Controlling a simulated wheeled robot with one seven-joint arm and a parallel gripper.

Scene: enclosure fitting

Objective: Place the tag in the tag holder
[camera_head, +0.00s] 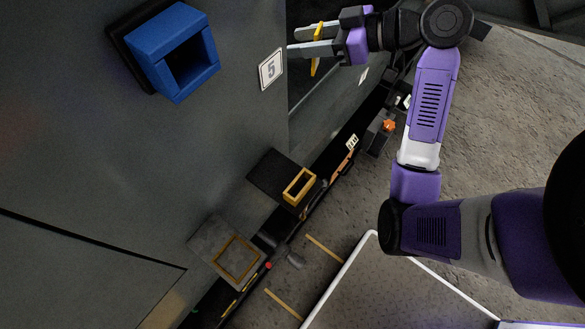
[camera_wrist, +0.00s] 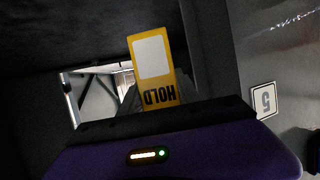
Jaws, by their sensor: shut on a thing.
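My gripper (camera_head: 302,42) is at the top of the head view, its two grey fingers pointing left. It is shut on a yellow tag (camera_head: 317,62). In the wrist view the tag (camera_wrist: 151,60) shows a white panel and the word HOLD upside down, above my purple gripper body. A yellow open-topped rectangular frame (camera_head: 287,194) stands on a black plate, lower and apart from my gripper. It looks like the tag holder, but no label confirms this. A flat yellow square outline (camera_head: 219,255) lies on a grey plate further down. The tag touches neither.
A blue open box (camera_head: 158,62) is fixed to the grey enclosure at upper left. A white label with a 5 (camera_head: 271,69) is left of my gripper; it also shows in the wrist view (camera_wrist: 264,100). An orange knob (camera_head: 389,126) sits below my gripper. Concrete floor is at right.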

